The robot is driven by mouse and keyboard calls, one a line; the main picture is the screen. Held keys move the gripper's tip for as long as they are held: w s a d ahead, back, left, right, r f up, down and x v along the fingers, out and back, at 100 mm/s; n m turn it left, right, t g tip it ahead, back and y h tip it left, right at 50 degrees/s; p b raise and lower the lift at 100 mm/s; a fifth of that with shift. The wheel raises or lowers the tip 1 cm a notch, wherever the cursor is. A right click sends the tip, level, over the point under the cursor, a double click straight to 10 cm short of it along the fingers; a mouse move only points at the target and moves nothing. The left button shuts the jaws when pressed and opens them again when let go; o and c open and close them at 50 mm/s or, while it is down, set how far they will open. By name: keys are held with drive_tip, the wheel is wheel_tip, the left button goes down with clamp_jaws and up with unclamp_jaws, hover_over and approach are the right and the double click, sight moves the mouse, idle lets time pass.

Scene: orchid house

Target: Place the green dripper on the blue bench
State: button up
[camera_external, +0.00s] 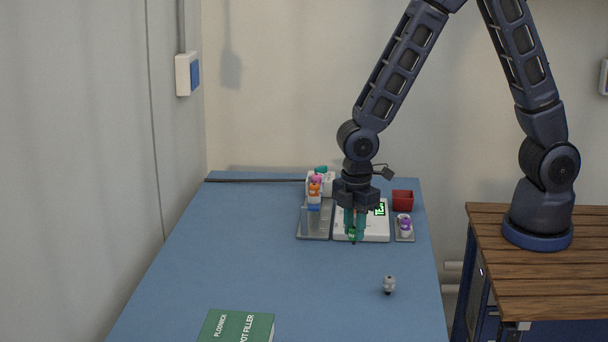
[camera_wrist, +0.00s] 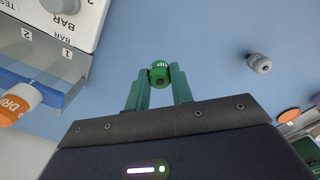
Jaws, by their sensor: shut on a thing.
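The green dripper (camera_external: 353,237) is held between the teal fingers of my gripper (camera_external: 355,226). In the wrist view the dripper (camera_wrist: 159,74) shows at the fingertips of my gripper (camera_wrist: 158,82), its round end facing the camera. The blue bench (camera_external: 250,255) stretches under and in front of it. In the external view the dripper overlaps the front edge of the white device with a green display (camera_external: 376,229). I cannot tell whether it touches the bench or hangs above it.
A rack with an orange dripper (camera_external: 314,190) is left of my gripper. A red box (camera_external: 402,200) and a purple dripper (camera_external: 405,223) are right. A green book-like box (camera_external: 236,326) lies at the front. The bench's middle is clear.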

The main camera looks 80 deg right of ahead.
sight(355, 245)
drive_tip(key=shift+f, duration=2.2)
drive_tip(key=shift+f, duration=0.15)
drive_tip(key=o, duration=1)
drive_tip(key=shift+c, duration=0.2)
